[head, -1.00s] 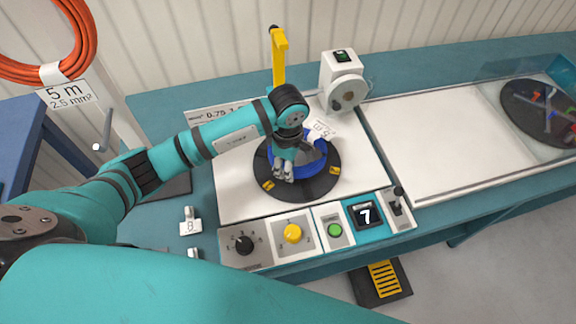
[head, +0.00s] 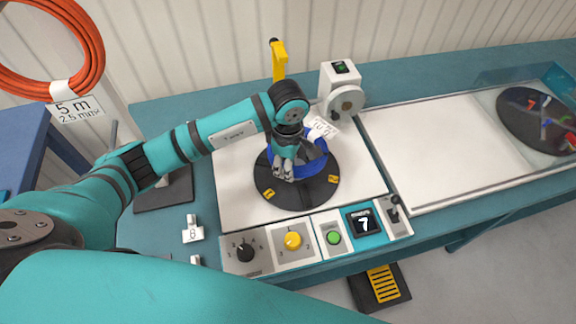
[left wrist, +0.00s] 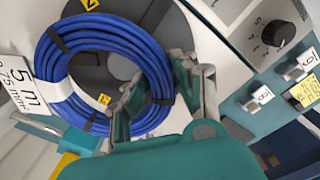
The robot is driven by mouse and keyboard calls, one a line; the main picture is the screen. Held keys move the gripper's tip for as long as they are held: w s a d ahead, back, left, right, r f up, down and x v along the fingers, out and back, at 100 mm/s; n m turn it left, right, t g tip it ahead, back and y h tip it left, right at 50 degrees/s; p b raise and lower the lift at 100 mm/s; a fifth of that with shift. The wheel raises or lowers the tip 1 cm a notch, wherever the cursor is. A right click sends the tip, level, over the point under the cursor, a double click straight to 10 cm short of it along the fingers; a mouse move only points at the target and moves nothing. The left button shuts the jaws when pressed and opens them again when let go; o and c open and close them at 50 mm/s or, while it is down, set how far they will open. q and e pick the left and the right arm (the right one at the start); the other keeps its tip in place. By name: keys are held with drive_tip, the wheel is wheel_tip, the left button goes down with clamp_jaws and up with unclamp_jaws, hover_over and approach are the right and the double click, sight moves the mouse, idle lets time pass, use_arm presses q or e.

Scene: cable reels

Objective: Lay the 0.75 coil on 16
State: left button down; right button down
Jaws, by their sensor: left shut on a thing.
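The blue coil (head: 318,167) lies on a black turntable disc (head: 290,195). It also shows in the left wrist view (left wrist: 58,75), where its white tag (left wrist: 22,85) reads 5 m and 0.75 mm. My left gripper (head: 283,172) points down at the near left side of the coil. In the left wrist view my gripper (left wrist: 152,88) has a finger on each side of the coil's strands, shut on them. The gripper hides part of the coil. I cannot make out a place marked 16. My right gripper is not in view.
A control panel with a black knob (head: 244,252), yellow button (head: 293,240) and display reading 7 (head: 363,222) lies in front. A yellow post (head: 279,62) and white motor unit (head: 340,90) stand behind. An orange coil (head: 95,50) hangs left. The white surface at right (head: 440,140) is clear.

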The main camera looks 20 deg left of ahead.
use_arm(q)
wheel_tip(320, 180, up, 9)
drive_tip(key=p, duration=0.3)
drive_tip(key=shift+f+p, duration=0.15)
drive_tip(key=shift+p, duration=0.2)
drive_tip(key=shift+f, duration=0.1)
